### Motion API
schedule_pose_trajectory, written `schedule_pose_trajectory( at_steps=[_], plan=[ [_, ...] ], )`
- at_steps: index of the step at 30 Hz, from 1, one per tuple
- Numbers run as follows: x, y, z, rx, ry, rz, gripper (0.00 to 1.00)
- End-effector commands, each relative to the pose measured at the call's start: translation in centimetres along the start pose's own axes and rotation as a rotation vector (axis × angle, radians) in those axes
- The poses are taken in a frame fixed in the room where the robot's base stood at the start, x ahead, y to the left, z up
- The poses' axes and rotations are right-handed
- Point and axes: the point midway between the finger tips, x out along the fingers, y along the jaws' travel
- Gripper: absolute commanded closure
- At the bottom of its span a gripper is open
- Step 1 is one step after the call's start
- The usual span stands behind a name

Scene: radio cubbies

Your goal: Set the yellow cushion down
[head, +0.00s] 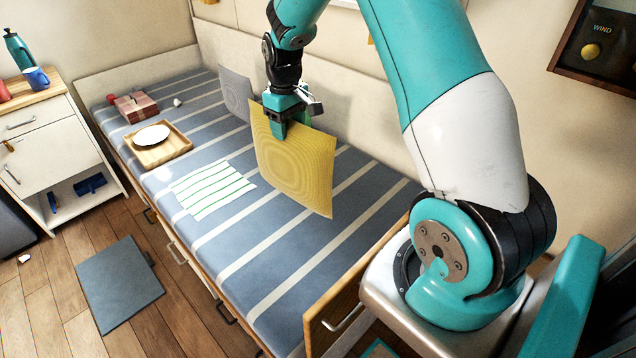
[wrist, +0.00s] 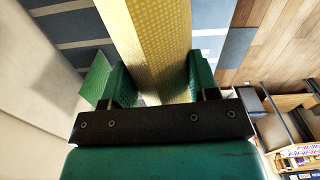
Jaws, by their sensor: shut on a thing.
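The yellow cushion (head: 298,165) is a flat square held upright, tilted a little, over the blue and white striped bench bed (head: 262,274). My gripper (head: 278,130) is shut on its upper edge. In the wrist view the cushion (wrist: 158,40) runs between the two green fingers of my gripper (wrist: 152,85). The cushion's lower corner hangs over the bed; whether it touches the mattress I cannot tell. The cushion hides part of the mattress behind it.
A grey cushion (head: 235,92) leans on the back wall. On the bed lie a green-striped cloth (head: 212,188), a wooden tray (head: 160,156) with a white plate (head: 152,135) and a reddish folded stack (head: 135,107). The mattress's near right part is clear. A grey mat (head: 118,282) lies on the floor.

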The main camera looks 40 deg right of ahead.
Motion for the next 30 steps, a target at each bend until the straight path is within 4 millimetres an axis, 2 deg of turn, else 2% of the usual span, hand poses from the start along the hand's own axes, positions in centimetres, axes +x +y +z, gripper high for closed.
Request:
schedule_pose_trajectory(
  at_steps=[8,15,18,21,26,30],
  plan=[
    [0.7,5.8,1.2,0.034,0.004,0.003,0.95],
    [0.7,12.5,3.9,0.071,0.004,0.003,0.95],
    [0.4,14.7,5.2,0.08,0.004,0.004,0.95],
    [0.1,16.1,6.2,0.087,0.004,0.004,0.95],
    [0.0,17.4,7.1,0.093,0.002,0.002,0.95],
    [1.9,17.6,7.3,0.093,-0.002,-0.001,0.95]
  ],
)
